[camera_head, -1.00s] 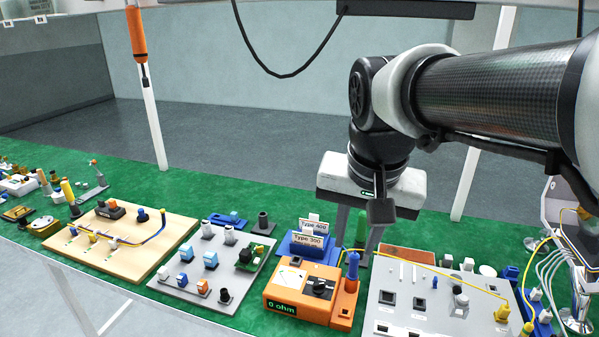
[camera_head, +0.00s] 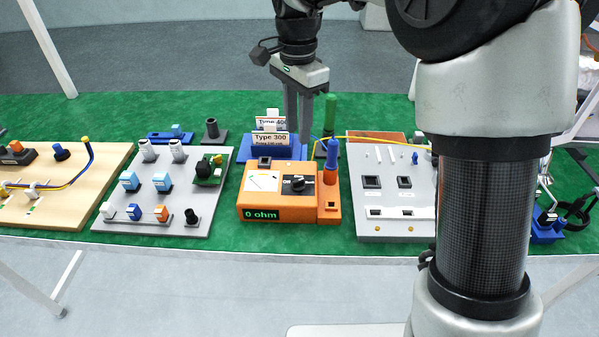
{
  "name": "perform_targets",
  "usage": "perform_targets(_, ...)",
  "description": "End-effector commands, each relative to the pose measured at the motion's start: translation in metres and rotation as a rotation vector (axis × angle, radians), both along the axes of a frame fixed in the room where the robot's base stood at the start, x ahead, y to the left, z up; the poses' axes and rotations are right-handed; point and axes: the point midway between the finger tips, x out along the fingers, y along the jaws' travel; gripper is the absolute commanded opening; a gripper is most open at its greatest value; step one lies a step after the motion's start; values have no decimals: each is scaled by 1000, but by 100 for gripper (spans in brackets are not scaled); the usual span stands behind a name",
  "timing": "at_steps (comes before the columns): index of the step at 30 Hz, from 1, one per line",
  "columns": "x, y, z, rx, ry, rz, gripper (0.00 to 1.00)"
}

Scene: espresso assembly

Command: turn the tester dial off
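The orange tester (camera_head: 252,198) stands at mid-table in the head view, with a green "0 ohm" readout (camera_head: 261,214) on its front. Its dial (camera_head: 297,185) is a black knob on a black square panel, with a pale pointer mark. I cannot read the dial's setting labels. My gripper (camera_head: 299,132) points down above and behind the tester, in front of or beside the Type 300 card. Its two grey fingers look slightly apart with nothing between them. It appears clear of the dial, though depth is hard to judge.
A blue-handled probe (camera_head: 332,155) stands in the tester's right side. The blue card holder (camera_head: 256,150) is behind it. Grey boards (camera_head: 215,190) (camera_head: 420,190) flank the tester, with green mat between. My arm covers part of the right board.

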Motion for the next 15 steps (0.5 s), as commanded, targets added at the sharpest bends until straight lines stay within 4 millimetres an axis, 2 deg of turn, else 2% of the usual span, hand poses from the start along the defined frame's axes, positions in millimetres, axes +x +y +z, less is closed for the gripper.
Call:
perform_targets(1, -1, -1, -15, -1, 5, 0, 29)
perform_targets(3, -1, -1, -30, -2, 5, 1, 29)
perform_targets(15, -1, -1, -115, -1, 3, 2, 29)
